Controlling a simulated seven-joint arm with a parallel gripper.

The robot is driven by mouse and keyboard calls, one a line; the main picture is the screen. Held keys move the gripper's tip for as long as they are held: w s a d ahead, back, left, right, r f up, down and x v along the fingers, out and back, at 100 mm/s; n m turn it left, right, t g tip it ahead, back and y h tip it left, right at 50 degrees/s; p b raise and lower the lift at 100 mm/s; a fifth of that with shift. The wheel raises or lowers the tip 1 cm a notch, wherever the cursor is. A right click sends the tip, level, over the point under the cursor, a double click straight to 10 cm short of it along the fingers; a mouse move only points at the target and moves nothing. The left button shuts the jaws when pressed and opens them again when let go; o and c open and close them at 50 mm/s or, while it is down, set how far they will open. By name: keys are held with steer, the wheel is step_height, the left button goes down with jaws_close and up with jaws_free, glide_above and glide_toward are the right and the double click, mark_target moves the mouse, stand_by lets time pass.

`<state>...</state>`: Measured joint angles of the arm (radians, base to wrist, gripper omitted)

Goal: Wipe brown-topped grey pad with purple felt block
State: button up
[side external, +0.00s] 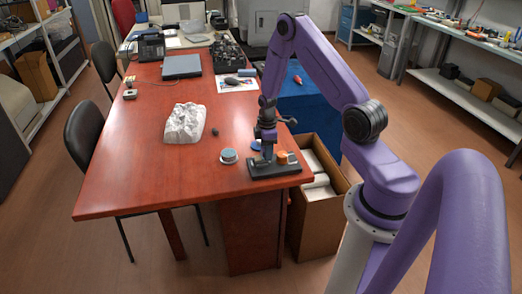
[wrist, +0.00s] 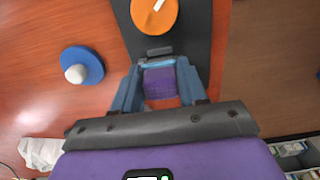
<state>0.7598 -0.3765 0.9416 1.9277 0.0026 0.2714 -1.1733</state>
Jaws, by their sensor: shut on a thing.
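My gripper (wrist: 158,88) is shut on a purple felt block (wrist: 160,84), which shows between its two blue fingers in the wrist view. In the side view my gripper (side external: 265,155) points down at the left part of a dark grey slab (side external: 283,171); the block cannot be made out there. An orange-brown round top (side external: 281,156) stands on the slab, just right of my gripper. In the wrist view this round top (wrist: 154,12) bears a pale mark and lies ahead of the fingertips, apart from the block. I cannot tell whether the block touches the slab.
A blue disc with a pale knob (wrist: 82,66) lies left of the slab. A grey round piece with a bluish top (side external: 229,156) stands on the red-brown table (side external: 150,190). A white crumpled lump (side external: 185,123) lies farther left. The table edge is close right; an open cardboard box (side external: 318,215) stands below.

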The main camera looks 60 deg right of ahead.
mark_target(256, 158)
steer(key=shift+w+a, duration=1.35)
steer(key=shift+a, duration=0.05)
step_height(256, 158, up, 8)
steer(key=shift+s, duration=0.1)
